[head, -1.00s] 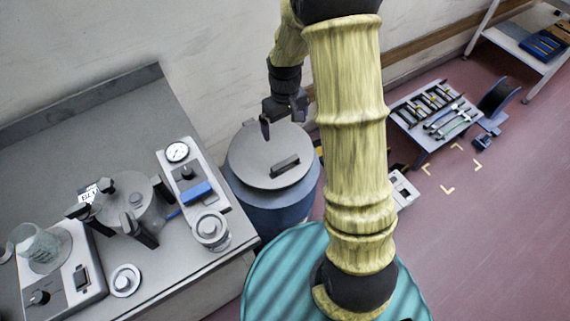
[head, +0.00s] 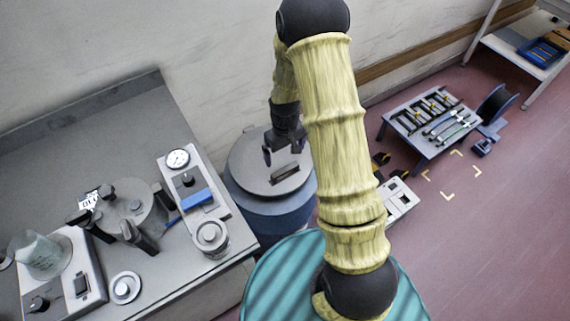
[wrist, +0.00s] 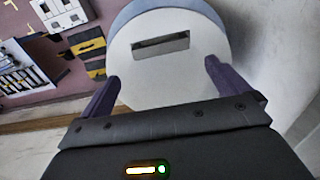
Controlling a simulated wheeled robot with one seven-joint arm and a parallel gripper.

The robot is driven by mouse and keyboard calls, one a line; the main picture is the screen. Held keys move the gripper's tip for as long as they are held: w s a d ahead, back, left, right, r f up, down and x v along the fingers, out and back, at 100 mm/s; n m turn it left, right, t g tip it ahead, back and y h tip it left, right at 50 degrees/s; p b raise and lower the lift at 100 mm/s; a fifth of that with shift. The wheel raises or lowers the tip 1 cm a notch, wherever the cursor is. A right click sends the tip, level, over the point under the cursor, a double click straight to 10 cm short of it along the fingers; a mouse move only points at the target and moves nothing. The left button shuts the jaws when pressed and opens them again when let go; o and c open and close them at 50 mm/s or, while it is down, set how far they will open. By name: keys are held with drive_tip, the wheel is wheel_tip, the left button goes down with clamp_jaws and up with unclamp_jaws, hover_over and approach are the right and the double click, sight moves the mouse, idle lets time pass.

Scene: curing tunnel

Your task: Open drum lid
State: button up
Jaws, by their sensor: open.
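The blue drum (head: 268,211) stands on the floor between the grey bench and my arm, with a grey round lid (head: 254,180) lying flat on top. The lid has a dark bar-shaped handle (head: 284,173). My gripper (head: 283,153) is over the lid, at the back side of the handle. In the wrist view the lid (wrist: 180,85) fills the middle and the slot-like handle (wrist: 160,45) lies ahead of the fingers. The two purple fingers of my gripper (wrist: 160,80) are spread wide and empty. The gap between the fingertips and the handle is hard to judge.
A grey bench (head: 105,110) with a gauge box (head: 190,185), a glass beaker (head: 40,255) and a clamped round vessel (head: 128,205) stands at left, close to the drum. A tool table (head: 433,120) stands at right. The pink floor at lower right is clear.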

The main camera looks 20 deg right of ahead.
sight(285, 169)
wheel_tip(285, 169, down, 8)
drive_tip(key=shift+r, duration=0.1)
idle(0.4)
drive_tip(key=c, duration=1)
drive_tip(key=shift+c, duration=0.2)
drive_tip(key=shift+r+p, duration=0.2)
drive_tip(key=shift+p, duration=0.2)
